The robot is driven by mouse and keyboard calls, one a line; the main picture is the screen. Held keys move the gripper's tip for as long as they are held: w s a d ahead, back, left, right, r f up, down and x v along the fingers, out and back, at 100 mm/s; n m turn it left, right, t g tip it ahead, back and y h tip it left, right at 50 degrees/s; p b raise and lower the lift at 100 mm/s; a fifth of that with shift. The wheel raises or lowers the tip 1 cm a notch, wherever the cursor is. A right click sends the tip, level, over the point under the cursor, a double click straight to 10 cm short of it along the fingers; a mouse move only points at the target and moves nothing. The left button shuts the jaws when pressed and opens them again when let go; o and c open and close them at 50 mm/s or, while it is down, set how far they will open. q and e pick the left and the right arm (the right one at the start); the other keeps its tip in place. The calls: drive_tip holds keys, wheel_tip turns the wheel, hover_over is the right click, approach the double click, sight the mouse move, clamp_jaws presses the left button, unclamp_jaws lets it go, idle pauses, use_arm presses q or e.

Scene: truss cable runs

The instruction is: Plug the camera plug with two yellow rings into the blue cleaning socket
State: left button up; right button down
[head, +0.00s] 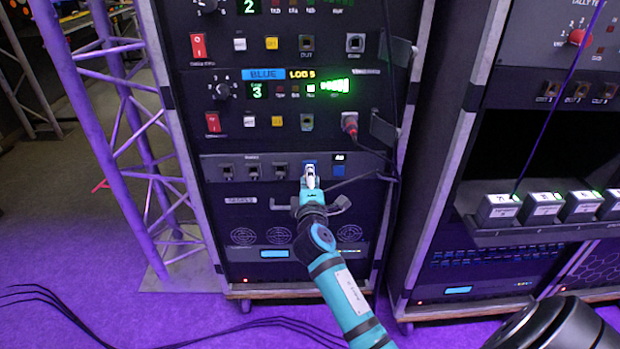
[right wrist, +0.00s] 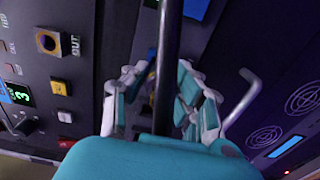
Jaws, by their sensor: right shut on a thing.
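My right gripper (head: 311,180) is at the lower strip panel of the left rack, in front of a blue socket (head: 309,163). In the right wrist view, its teal and white fingers (right wrist: 165,95) are shut around a dark plug on a black cable (right wrist: 168,40). A faint yellowish band (right wrist: 151,76) shows between the fingers; I cannot count rings. The plug's tip is hidden, so I cannot tell whether it is in the socket. A second blue square (head: 339,171) is just right of the gripper. My left gripper is not in view.
Grey sockets (head: 254,171) line the strip to the left. A red-booted connector (head: 350,123) sits above right. A metal handle (head: 339,205) juts out below the gripper; it also shows in the right wrist view (right wrist: 243,100). A purple truss (head: 120,130) stands left.

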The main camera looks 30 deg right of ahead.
drive_tip(key=shift+w+d, duration=0.15)
drive_tip(key=shift+w, duration=0.15)
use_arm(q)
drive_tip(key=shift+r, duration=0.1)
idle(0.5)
use_arm(e)
drive_tip(key=c, duration=1)
unclamp_jaws()
drive_tip(key=shift+s, duration=0.1)
drive_tip(key=shift+s+a, duration=0.3)
drive_tip(key=shift+s, duration=0.1)
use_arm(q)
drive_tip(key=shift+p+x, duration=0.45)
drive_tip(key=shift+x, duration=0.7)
use_arm(e)
drive_tip(key=shift+v, duration=1.95)
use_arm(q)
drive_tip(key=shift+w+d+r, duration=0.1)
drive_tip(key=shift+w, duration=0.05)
